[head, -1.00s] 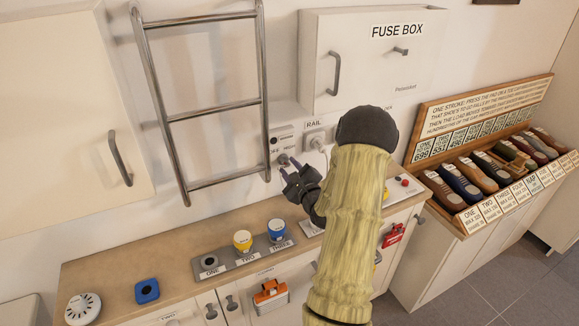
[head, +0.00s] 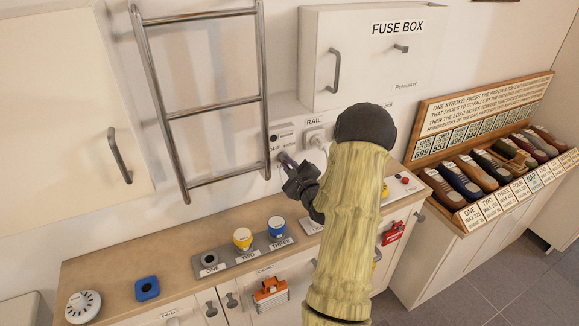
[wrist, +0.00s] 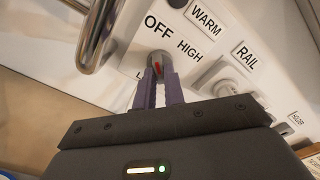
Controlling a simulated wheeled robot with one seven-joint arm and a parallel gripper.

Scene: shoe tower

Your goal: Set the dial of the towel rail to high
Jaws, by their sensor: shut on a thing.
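The chrome towel rail (head: 212,108) hangs on the wall left of centre in the head view, and its tubes cross the top left of the wrist view. The grey dial (wrist: 158,60) sits on a white wall panel (head: 284,134) just right of the rail's lower end. It bears a red mark; I cannot tell which word the mark points to. OFF, HIGH and a partly hidden word starting with L stand around it. My gripper (wrist: 160,78) has its purple fingers shut on the dial, one on each side. In the head view, my gripper (head: 286,162) reaches the panel.
A white socket-like fitting (head: 316,138) labelled RAIL sits right of the dial. The fuse box (head: 365,60) is above. A shoe rack (head: 490,165) stands to the right.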

